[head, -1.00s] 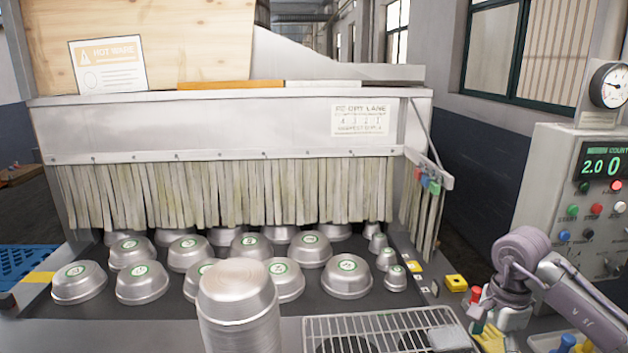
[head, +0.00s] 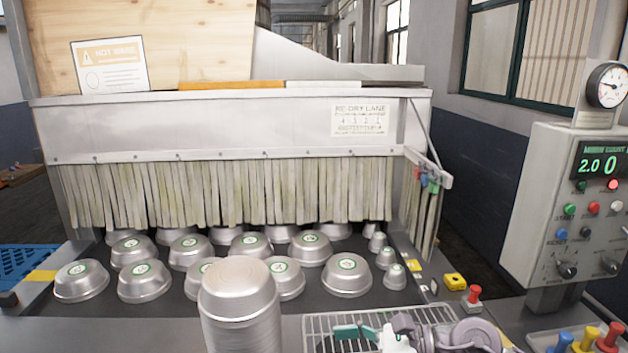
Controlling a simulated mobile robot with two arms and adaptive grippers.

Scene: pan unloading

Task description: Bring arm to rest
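My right gripper (head: 352,331) is low in the head view, in front of or over the wire rack (head: 318,320). Its teal fingertips point left, but whether they are apart or closed is unclear. My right arm's wrist hides the rack's right part. Several upturned metal pans (head: 146,283) with round green labels rest on the dark conveyor (head: 215,309). A tall stack of nested pans (head: 240,305) stands at the front centre, left of the gripper and apart from it. My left gripper is not in view.
A strip curtain (head: 215,195) hangs across the back of the conveyor. A control panel (head: 575,215) with a gauge stands at the right. A red-topped button (head: 474,294) and a yellow box (head: 455,282) sit near the rack. Coloured knobs (head: 585,340) occupy the lower right corner.

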